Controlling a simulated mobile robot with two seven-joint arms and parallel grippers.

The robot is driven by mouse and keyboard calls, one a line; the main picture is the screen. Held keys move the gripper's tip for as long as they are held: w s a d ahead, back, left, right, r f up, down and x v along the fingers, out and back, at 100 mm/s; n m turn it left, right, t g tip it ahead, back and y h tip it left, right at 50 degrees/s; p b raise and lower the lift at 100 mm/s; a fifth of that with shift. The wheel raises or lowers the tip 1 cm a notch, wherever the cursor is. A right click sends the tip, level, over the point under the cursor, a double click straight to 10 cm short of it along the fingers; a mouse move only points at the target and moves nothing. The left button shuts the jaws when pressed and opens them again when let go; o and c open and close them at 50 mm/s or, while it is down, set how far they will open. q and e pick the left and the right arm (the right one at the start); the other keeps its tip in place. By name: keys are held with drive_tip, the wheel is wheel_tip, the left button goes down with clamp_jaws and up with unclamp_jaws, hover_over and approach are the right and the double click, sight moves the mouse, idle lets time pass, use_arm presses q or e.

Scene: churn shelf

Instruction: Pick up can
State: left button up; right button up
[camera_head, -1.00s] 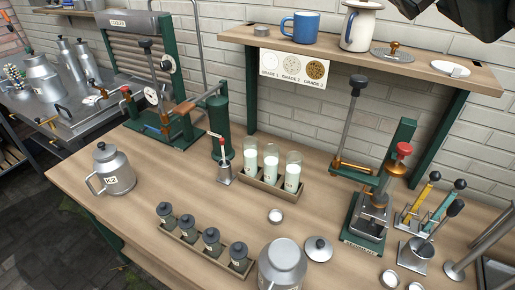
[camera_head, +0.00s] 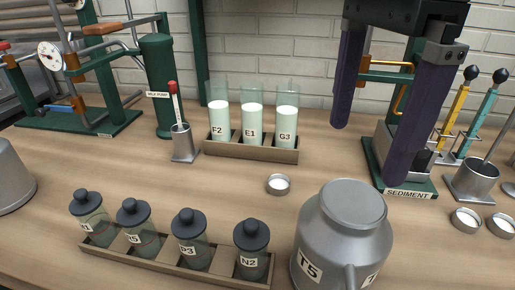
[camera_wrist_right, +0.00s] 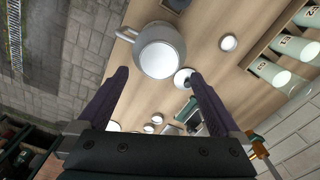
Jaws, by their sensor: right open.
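A grey metal can labelled T5 (camera_head: 335,245) stands upright on the wooden bench at the front, cut by the lower picture edge. Its round top faces up, and it shows in the right wrist view (camera_wrist_right: 160,50) with its handle to the left. My right gripper (camera_head: 369,151) is open and empty, with its dark purple fingers pointing down above and behind the can. In the right wrist view the gripper (camera_wrist_right: 158,74) has its fingertips on either side of the picture's middle, just short of the can. No contact shows. My left gripper is not in view.
A tray (camera_head: 170,262) of several lidded jars stands left of the can. A rack (camera_head: 250,151) of three milk-filled glasses stands behind, with a small dish (camera_head: 278,184) between. The sediment press (camera_head: 405,187) stands behind the right gripper. Another can (camera_head: 10,180) is at the left edge.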

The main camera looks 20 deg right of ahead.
sight(352, 195)
drive_tip(key=f, duration=0.6)
drive_tip(key=f+p, duration=0.1)
drive_tip(key=f, duration=0.2)
drive_tip(key=shift+d+f, duration=0.15)
drive_tip(key=shift+d, duration=0.15)
clamp_jaws()
idle(0.4)
